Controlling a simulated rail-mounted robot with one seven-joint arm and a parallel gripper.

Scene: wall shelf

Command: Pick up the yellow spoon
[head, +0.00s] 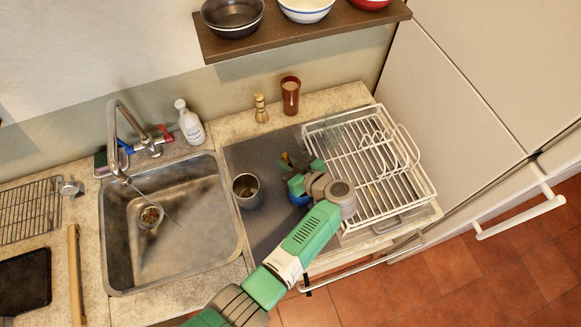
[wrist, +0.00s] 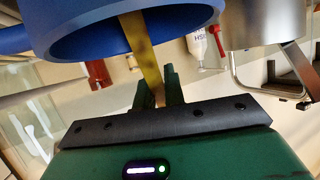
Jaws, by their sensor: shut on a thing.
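The yellow spoon (wrist: 146,58) shows in the wrist view as a narrow yellow strip. It runs from between the two dark green fingers of my gripper (wrist: 160,92) up across the blue rim. My gripper is shut on it. In the head view my gripper (head: 293,166) is over the dark counter mat, left of the white dish rack, and mostly hides the spoon. A blue round-rimmed vessel (head: 298,199) shows under my gripper; its rim (wrist: 75,42) is large and close in the wrist view. Whether the spoon touches that rim I cannot tell.
A metal cup (head: 246,190) stands just left of my gripper. The white wire dish rack (head: 424,196) is close on the right. A brown cup (head: 290,95) and a whisk (head: 261,108) stand behind. The sink (head: 118,270) is left; a shelf (head: 300,38) with bowls hangs above.

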